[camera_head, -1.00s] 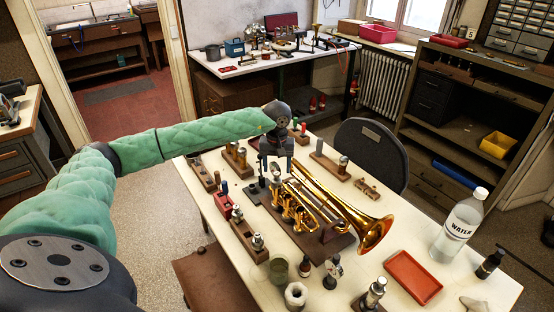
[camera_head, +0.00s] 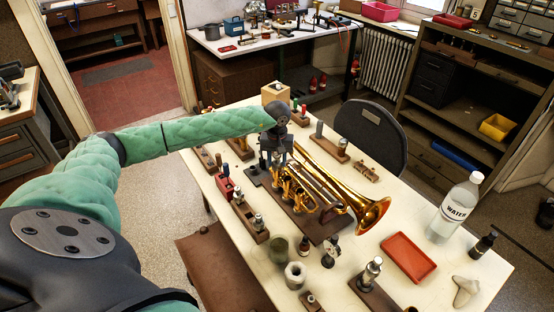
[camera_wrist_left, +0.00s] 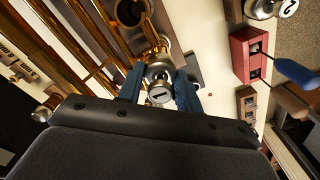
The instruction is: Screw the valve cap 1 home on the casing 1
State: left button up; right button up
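The brass trumpet (camera_head: 345,190) lies on a dark board on the table. Valve cap 1 (camera_wrist_left: 158,96), silver with a "1" on its pale top, is between the blue fingertips of my left gripper (camera_wrist_left: 160,85); the fingers press close on both its sides. Casing 1 is just beyond the cap and mostly hidden by it, so I cannot tell how the threads sit. In the head view my left gripper (camera_head: 274,160) points down at the near left end of the trumpet. My right gripper is not in view.
A silver cap marked "2" (camera_wrist_left: 287,8) stands at the wrist view's top right, near a red holder (camera_wrist_left: 250,52) with screwdrivers. Wooden blocks with parts line the table's left side. A water bottle (camera_head: 456,210) and red tray (camera_head: 409,257) stand right. Table is clear between trumpet and tray.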

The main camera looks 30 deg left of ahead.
pick_arm(q)
jog(key=c, duration=0.4)
jog(key=shift+c, duration=0.4)
jog(key=shift+f+m+b, duration=0.1)
jog(key=shift+m+b, duration=1)
jog(key=shift+b, duration=0.25)
jog(key=shift+m+b, duration=1.4)
jog(key=shift+b, duration=0.05)
jog(key=shift+m+b, duration=2.45)
jog(key=shift+m, duration=0.15)
